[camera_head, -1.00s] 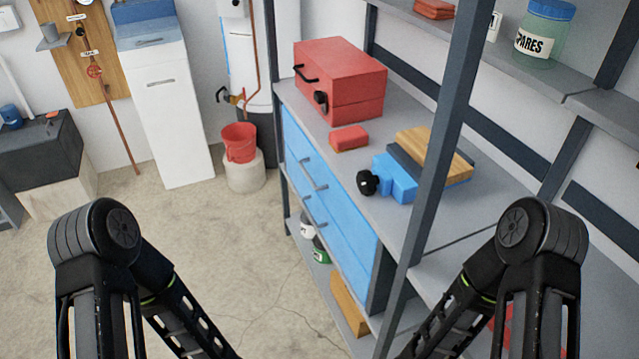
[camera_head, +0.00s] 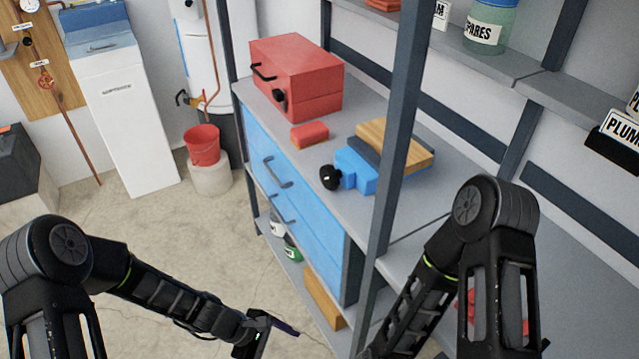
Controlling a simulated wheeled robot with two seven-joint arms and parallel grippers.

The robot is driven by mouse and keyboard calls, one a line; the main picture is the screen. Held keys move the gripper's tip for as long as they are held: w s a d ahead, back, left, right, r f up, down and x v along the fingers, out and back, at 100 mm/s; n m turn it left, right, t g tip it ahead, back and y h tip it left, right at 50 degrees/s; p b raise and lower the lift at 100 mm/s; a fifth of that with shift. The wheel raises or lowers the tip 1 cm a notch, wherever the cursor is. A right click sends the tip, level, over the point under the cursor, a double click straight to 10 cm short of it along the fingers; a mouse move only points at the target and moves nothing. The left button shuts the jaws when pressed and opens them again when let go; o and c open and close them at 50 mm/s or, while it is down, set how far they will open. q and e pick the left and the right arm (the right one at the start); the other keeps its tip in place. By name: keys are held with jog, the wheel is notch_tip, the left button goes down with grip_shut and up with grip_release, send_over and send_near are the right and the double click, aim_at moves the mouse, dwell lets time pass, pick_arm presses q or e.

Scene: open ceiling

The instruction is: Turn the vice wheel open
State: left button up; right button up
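The blue vice (camera_head: 358,172) sits on the grey workbench top (camera_head: 296,164), with a dark jaw plate and a wooden block (camera_head: 402,144) at its right side. Its black wheel (camera_head: 330,177) faces left, toward the bench's front edge. My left gripper (camera_head: 284,332) is low at the bottom centre, in front of the blue drawers and well apart from the wheel. Its fingers are seen edge-on, so its opening is unclear. My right arm reaches down at the right, and its gripper is below the picture edge.
A red toolbox (camera_head: 296,78) and a small red block (camera_head: 309,135) stand on the bench. A dark shelf post (camera_head: 393,150) rises just right of the vice. Blue drawers (camera_head: 290,200) with handles face the open floor (camera_head: 180,240). A red bucket (camera_head: 202,146) stands behind.

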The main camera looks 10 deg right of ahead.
pick_arm(q)
jog(key=w+d+r+n+t+h, duration=0.1)
jog(key=w+d+r+n+h, duration=0.2)
jog(key=w+r, duration=0.35)
jog(key=w+d+r+n+t+h, duration=0.2)
jog(key=w+d+r+n, duration=0.1)
jog(key=w+r, duration=0.35)
jog(key=n+t+h, duration=0.4)
jog(key=t, duration=0.1)
send_near(325, 180)
jog(key=shift+w+d+f, duration=0.15)
jog(key=shift+w+d, duration=0.05)
jog(key=shift+w, duration=0.25)
jog(key=shift+s+p+x, duration=0.2)
jog(key=shift+p+x, duration=0.7)
jog(key=shift+x, duration=3)
jog(key=shift+d, duration=0.1)
jog(key=shift+c, duration=0.2)
